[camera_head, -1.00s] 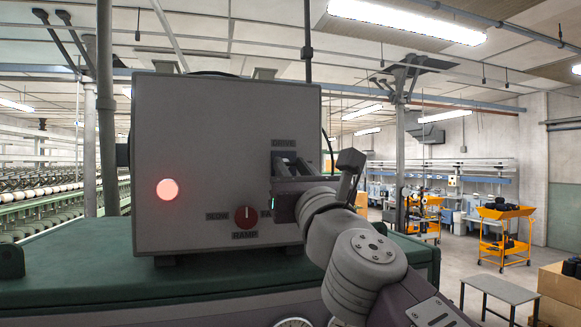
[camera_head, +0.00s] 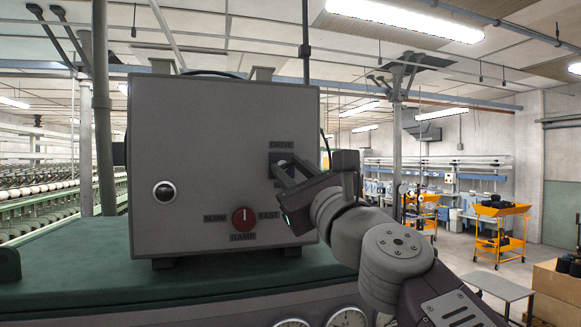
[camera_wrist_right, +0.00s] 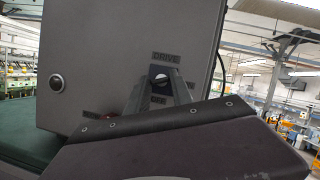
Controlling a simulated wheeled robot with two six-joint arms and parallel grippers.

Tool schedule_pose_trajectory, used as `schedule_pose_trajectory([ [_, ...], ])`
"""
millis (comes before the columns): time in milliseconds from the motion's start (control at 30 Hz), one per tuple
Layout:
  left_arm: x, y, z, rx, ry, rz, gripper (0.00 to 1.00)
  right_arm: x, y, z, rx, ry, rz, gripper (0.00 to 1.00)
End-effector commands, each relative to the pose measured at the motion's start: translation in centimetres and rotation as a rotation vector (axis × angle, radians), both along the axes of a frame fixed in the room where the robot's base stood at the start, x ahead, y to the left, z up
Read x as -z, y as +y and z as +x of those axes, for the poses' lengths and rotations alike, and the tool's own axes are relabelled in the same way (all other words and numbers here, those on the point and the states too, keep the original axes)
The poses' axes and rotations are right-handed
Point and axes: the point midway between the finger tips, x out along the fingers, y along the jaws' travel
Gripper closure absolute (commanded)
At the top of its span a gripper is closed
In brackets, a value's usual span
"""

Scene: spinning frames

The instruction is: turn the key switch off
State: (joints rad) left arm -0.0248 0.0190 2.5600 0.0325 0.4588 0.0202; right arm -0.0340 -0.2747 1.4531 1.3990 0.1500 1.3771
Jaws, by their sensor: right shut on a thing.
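The key switch (camera_head: 279,158) is on the front of a grey control box (camera_head: 200,120), on a dark plate under a DRIVE label. My right gripper (camera_head: 284,169) reaches it from the right and is shut on its key; the fingers hide most of the key. In the right wrist view the switch (camera_wrist_right: 160,74) shows between the two fingers (camera_wrist_right: 160,82), with small labels around it. The round indicator lamp (camera_head: 164,191) on the box is dark; it also shows in the wrist view (camera_wrist_right: 56,83). My left gripper is not in view.
A red RAMP knob (camera_head: 244,219) with SLOW and FAST labels sits below and left of the switch. The box stands on a green top (camera_head: 60,268). Gauges show at the lower edge. Orange carts (camera_head: 500,230) and a grey table (camera_head: 495,285) stand off to the right.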

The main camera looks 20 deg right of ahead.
Motion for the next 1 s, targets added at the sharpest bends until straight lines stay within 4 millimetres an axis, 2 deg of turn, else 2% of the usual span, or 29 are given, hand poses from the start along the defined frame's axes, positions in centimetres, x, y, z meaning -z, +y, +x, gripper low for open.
schedule_pose_trajectory([
  [467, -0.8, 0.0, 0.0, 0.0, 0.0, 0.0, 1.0, 0.1, -0.5, 0.4, 0.003, -0.005, -0.456, 1.0],
  [1000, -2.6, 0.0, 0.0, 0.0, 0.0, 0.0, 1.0, -0.5, -0.7, 0.3, 0.002, -0.023, -0.938, 1.0],
])
